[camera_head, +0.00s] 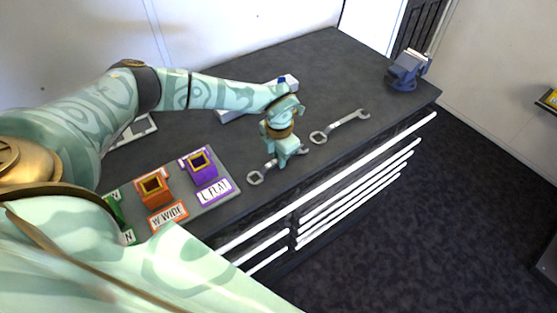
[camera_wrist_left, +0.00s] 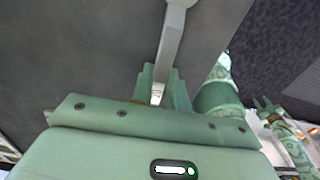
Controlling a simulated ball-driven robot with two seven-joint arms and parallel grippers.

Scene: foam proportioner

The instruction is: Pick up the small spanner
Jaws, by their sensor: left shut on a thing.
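The small spanner (camera_head: 256,178) is a grey metal wrench near the front edge of the dark bench, with its ring end showing to the left of my left gripper (camera_head: 283,158). The gripper points down and is shut on the spanner's shaft, hiding its middle. In the left wrist view the shaft (camera_wrist_left: 171,45) runs up from between the closed fingers (camera_wrist_left: 160,92). I cannot tell whether the spanner touches the bench. My right gripper (camera_wrist_left: 264,103) seems to show small at the right of that view; its opening is unclear.
A larger spanner (camera_head: 342,126) lies to the right on the bench (camera_head: 330,70). A blue vise (camera_head: 407,71) stands at the far right corner. A grey board with a purple holder (camera_head: 204,172), an orange holder (camera_head: 153,189) and a green one lies left of the gripper.

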